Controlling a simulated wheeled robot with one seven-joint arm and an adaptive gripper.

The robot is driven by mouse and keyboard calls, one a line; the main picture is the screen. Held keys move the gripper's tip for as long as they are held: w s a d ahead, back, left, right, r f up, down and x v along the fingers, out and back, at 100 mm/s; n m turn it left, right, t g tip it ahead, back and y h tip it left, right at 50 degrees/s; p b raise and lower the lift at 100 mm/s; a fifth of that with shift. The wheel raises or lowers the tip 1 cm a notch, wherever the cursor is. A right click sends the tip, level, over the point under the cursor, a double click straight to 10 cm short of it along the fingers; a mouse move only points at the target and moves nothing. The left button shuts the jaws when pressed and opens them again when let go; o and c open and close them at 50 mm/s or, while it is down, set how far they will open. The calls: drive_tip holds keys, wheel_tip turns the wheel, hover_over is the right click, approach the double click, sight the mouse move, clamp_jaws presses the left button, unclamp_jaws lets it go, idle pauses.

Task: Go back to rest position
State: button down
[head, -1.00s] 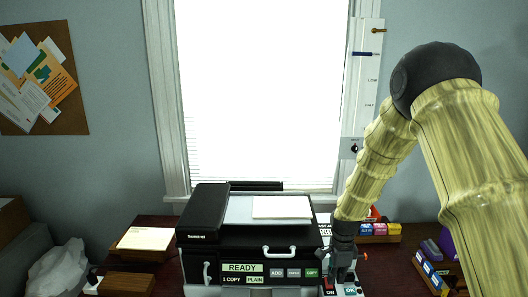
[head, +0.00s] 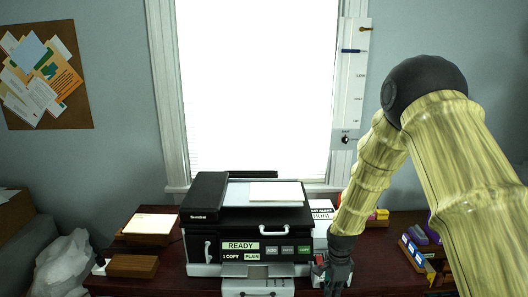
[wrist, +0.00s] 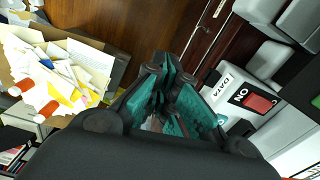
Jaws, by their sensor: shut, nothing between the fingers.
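My gripper (head: 333,277) hangs low in the head view, just right of the black printer (head: 240,225), with its fingers pointing down. In the wrist view my gripper (wrist: 165,90) has its dark fingers with teal pads shut together, with nothing between them. The printer shows READY, 1 COPY and PLAIN on its front, and a sheet of paper (head: 276,192) lies on its top. A white unit with a red ON switch (wrist: 260,101) and a DATA label lies to the right of the fingers in the wrist view, apart from them.
A box full of papers (wrist: 60,70) is at left in the wrist view. A wooden tray with paper (head: 150,224) stands left of the printer. Small coloured boxes (head: 378,216) stand right of my gripper. A white bag (head: 65,263) is at lower left, and a window (head: 255,90) is behind.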

drive_tip(key=s+f+n+b, duration=0.3)
drive_tip(key=s+f+n, duration=0.2)
drive_tip(key=s+f, duration=0.8)
drive_tip(key=s+f+n+b, duration=0.1)
drive_tip(key=s+f+n, duration=0.2)
drive_tip(key=s, duration=0.6)
drive_tip(key=s+f+n+b, duration=0.2)
drive_tip(key=s+f+n, duration=0.2)
drive_tip(key=s, duration=0.6)
drive_tip(key=s+f+n+b, duration=0.1)
drive_tip(key=s+f+n, duration=0.3)
drive_tip(key=s, duration=0.6)
wheel_tip(320, 180, down, 2)
drive_tip(key=shift+d+f, duration=0.2)
drive_tip(key=shift+d, duration=0.1)
